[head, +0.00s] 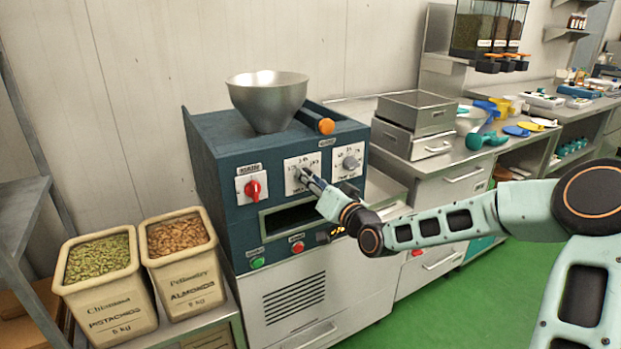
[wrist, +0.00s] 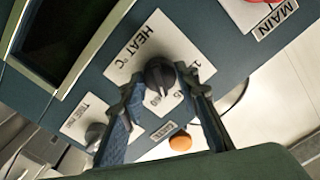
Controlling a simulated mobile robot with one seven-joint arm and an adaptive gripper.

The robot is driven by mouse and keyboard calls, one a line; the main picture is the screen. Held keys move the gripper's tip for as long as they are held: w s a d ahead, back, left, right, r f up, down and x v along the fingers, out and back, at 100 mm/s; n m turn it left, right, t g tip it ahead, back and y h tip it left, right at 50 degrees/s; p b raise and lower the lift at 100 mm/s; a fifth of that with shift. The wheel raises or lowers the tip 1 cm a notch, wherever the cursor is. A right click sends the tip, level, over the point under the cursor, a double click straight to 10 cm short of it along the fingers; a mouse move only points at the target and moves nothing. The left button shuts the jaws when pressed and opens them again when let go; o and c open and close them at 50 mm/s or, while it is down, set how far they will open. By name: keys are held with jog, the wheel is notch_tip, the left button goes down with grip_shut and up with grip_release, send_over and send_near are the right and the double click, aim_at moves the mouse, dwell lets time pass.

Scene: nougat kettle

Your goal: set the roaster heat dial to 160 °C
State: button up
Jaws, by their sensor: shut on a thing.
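The roaster (head: 230,150) is a dark blue box with a steel hopper on top. Its heat dial is a dark knob on a white plate marked HEAT °C, seen close in the wrist view (wrist: 158,76). My gripper (head: 305,178) reaches the panel from the right. In the wrist view its two fingers (wrist: 155,82) stand on either side of the knob and are shut on it. Some scale numbers show beside the knob, partly covered by the knob and fingers. I cannot read for sure which number the dial points to.
The time dial (head: 350,163) is just right of the heat dial. The red main switch (head: 252,188) is to the left. Green (head: 258,263) and red (head: 298,247) buttons sit below. An orange-ended handle (head: 326,126) juts out above. Pistachio (head: 105,305) and almond (head: 185,285) bins stand at left.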

jog(key=m, duration=0.3)
jog(key=shift+m+p, duration=0.3)
dwell(0.3)
jog(key=o, duration=1.2)
jog(key=shift+c, duration=0.2)
jog(key=v, duration=1.2)
